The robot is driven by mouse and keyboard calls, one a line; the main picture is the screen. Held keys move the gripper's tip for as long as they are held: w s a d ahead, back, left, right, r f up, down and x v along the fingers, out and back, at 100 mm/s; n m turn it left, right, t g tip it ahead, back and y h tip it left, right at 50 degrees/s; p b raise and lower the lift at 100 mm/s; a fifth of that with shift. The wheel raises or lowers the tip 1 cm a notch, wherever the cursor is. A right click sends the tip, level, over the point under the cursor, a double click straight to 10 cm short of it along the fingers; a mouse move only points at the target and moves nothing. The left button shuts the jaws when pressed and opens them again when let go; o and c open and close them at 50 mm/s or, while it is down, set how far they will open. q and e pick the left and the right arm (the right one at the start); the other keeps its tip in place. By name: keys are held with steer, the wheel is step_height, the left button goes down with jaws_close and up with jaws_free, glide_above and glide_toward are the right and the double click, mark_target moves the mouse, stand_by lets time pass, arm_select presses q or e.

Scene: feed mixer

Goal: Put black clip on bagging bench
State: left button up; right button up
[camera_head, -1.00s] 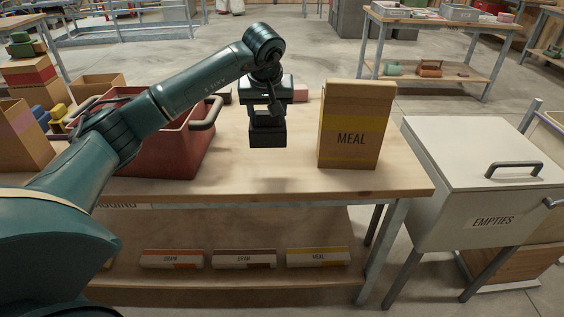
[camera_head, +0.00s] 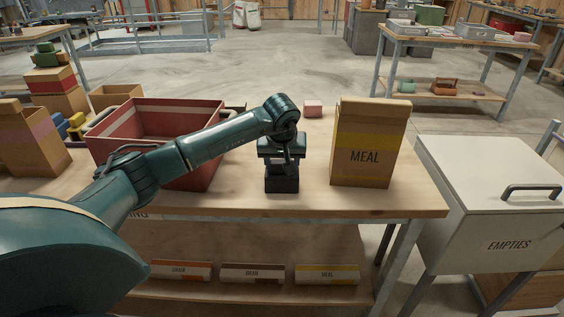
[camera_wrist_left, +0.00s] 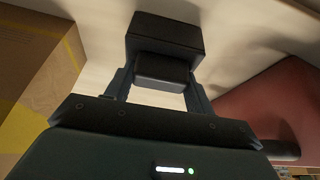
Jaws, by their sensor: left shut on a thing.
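My left gripper (camera_head: 281,168) is shut on the black clip (camera_head: 282,184), a dark block hanging below its fingers. The clip also shows between the fingers in the left wrist view (camera_wrist_left: 165,38). My left gripper points down over the front part of the wooden bench (camera_head: 330,200), between the red crate and the MEAL bag. The clip is at or just above the bench top; I cannot tell whether it touches. A label on the bench's front edge is mostly hidden by my left arm. My right gripper is not in view.
A brown MEAL bag (camera_head: 366,145) stands right of the clip. A red crate (camera_head: 140,120) stands to the left, partly behind my arm. A small pink block (camera_head: 313,109) lies at the back. A white EMPTIES bin (camera_head: 485,190) stands beyond the bench's right end.

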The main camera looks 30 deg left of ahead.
arm_select(q)
steer(key=shift+f, duration=0.2)
steer(key=o, duration=1)
steer(key=shift+r, duration=0.1)
